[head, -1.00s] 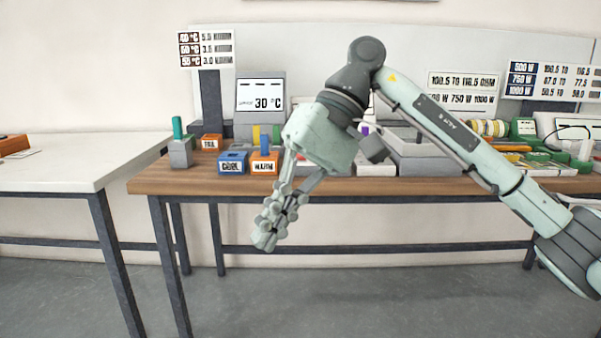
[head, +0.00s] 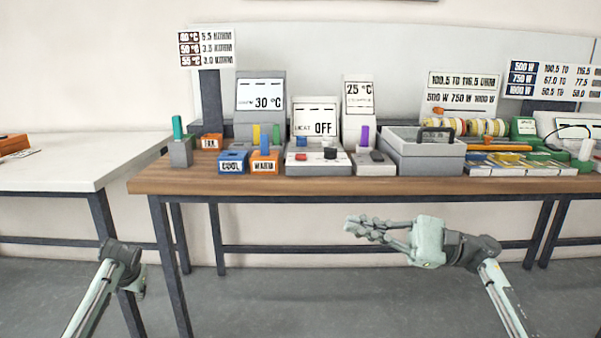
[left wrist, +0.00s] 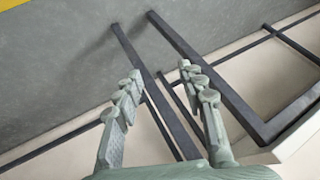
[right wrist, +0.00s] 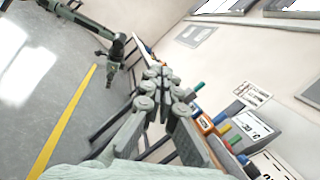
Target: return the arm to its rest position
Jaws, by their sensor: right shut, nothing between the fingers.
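My right gripper (head: 358,227) is pale green and hangs in front of the wooden bench, below its front edge, with its fingers pointing left. The right wrist view shows its fingers (right wrist: 160,72) together and empty, clear of the things on the bench. My left arm is low at the left of the head view, in front of the white table, and its fingers are hard to make out there. In the left wrist view my left gripper (left wrist: 160,72) has its fingers apart with nothing between them, over floor and table legs.
The wooden bench (head: 330,186) carries a heater unit (head: 316,158) reading OFF, COOL (head: 232,168) and WARM (head: 264,167) blocks, a grey lidded box (head: 425,168) and coloured strips. A white table (head: 70,178) stands left. The floor in front is clear.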

